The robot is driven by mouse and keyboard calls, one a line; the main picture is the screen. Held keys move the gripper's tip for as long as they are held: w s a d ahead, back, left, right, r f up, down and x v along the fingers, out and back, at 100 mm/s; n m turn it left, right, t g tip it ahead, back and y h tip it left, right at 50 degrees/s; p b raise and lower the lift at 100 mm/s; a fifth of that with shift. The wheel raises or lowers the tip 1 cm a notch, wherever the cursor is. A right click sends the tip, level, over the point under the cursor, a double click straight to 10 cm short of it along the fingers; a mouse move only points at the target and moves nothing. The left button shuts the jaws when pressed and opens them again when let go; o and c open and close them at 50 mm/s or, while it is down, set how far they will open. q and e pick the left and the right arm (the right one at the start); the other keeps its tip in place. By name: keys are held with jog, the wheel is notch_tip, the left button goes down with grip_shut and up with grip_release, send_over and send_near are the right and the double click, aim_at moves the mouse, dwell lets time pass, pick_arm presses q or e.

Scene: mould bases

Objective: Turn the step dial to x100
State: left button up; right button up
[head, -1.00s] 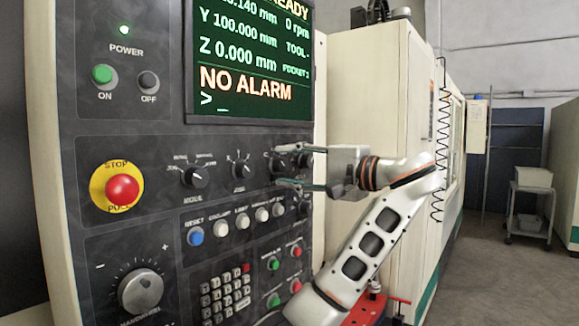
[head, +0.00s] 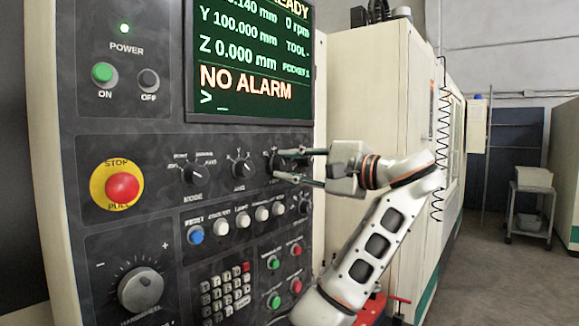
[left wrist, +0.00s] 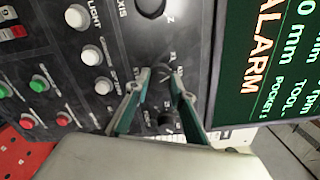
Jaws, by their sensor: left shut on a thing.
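The step dial (head: 275,164) is a small dark knob on the black panel, right of the axis dial (head: 240,168). My left gripper (head: 279,165) reaches it from the right, one finger above and one below, and is shut on it. In the left wrist view, the fingertips (left wrist: 162,76) stand on either side of the step dial (left wrist: 163,71). The fingers hide part of the dial and its scale, so I cannot tell its setting. My right gripper is in neither view.
The mode dial (head: 194,173) is farther left in the same row. A row of push buttons (head: 242,220) runs just below. The red stop button (head: 123,187) is at far left, and the screen (head: 250,65) is above. Another dark knob (left wrist: 165,118) lies close to the fingers.

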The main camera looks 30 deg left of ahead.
pick_arm(q)
jog(key=m, duration=0.3)
jog(key=shift+m, duration=0.4)
jog(key=m, duration=0.3)
jog(key=shift+m, duration=0.3)
jog(key=m, duration=0.6)
jog(key=shift+m, duration=0.3)
jog(key=o, duration=1.1)
jog(key=d, duration=0.7)
jog(key=shift+s+d, duration=0.25)
jog(key=shift+s, duration=0.05)
